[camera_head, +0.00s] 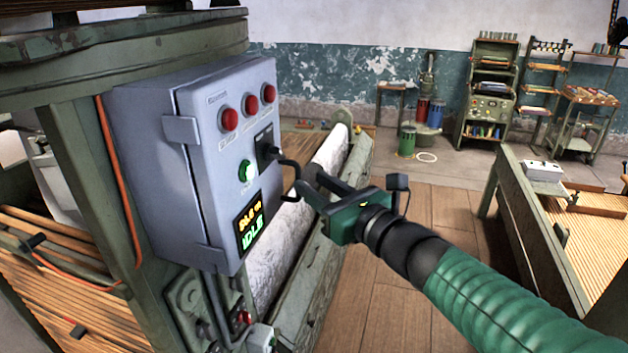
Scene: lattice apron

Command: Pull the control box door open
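The grey control box (150,170) is fixed to a green machine post at left centre. Its door (215,170) carries red buttons, a green button and a lit display, and looks closed, with hinges along its left edge. A black curved handle (297,174) stands out from the door's right side, below a black block. My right gripper (306,181) comes in from the lower right, its dark fingers apart and close to the handle's free end. I cannot tell whether they touch it. My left gripper is not in view.
A large pale roller (300,225) lies behind and below the box. An orange cable (118,190) runs down the post at left. A slatted bench (560,225) stands at right. Wooden floor (440,205) is open between the machine and bench.

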